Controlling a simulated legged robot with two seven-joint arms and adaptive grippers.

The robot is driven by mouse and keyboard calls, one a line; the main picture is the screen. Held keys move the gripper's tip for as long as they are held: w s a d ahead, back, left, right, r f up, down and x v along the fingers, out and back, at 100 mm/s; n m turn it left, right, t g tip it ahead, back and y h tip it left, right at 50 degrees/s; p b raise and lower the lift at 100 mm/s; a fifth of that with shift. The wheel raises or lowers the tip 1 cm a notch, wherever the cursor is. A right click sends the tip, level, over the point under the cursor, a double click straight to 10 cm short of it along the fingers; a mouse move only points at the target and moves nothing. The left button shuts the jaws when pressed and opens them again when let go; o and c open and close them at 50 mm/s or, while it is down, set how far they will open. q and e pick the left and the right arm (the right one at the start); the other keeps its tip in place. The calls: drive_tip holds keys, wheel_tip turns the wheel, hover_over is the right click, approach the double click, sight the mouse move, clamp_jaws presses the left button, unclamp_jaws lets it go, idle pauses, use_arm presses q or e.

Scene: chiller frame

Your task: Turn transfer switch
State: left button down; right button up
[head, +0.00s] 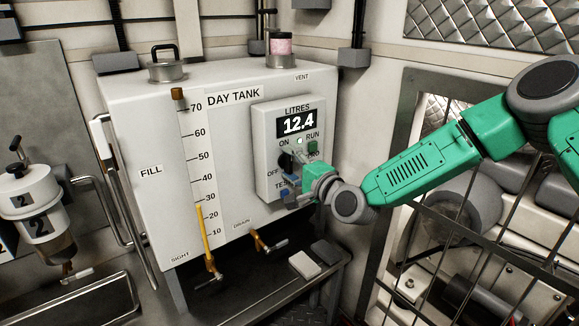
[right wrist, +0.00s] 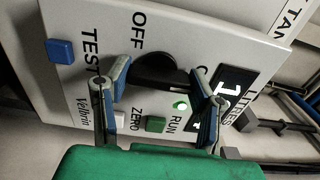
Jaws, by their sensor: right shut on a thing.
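The transfer switch is a black rotary knob on the grey control box (head: 262,150) of the day tank, between the ON and OFF labels. It shows in the right wrist view (right wrist: 155,66) as a dark disc with a raised bar. In the head view my gripper and wrist partly cover it. My right gripper (head: 290,163) is shut on the knob, and in the right wrist view its two blue-grey fingers (right wrist: 163,80) lie on either side of it. The knob's exact angle is hard to tell. My left gripper is in neither view.
The box has a display (head: 297,123) reading 12.4, a lit green lamp (right wrist: 180,105), a green button (right wrist: 156,124), a white button (right wrist: 120,118) and a blue TEST button (right wrist: 61,50) near the knob. A barred frame (head: 400,110) stands at right, behind my arm.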

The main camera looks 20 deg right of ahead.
drive_tip(key=shift+s+f, duration=0.15)
drive_tip(key=shift+f, duration=0.35)
drive_tip(key=o, duration=1.1)
drive_tip(key=shift+o, duration=0.3)
drive_tip(key=shift+d+r, duration=0.1)
drive_tip(key=shift+r, duration=0.05)
drive_tip(key=shift+r, duration=0.1)
drive_tip(key=v, duration=1.1)
drive_tip(key=shift+s+d, duration=0.2)
drive_tip(key=shift+s, duration=0.15)
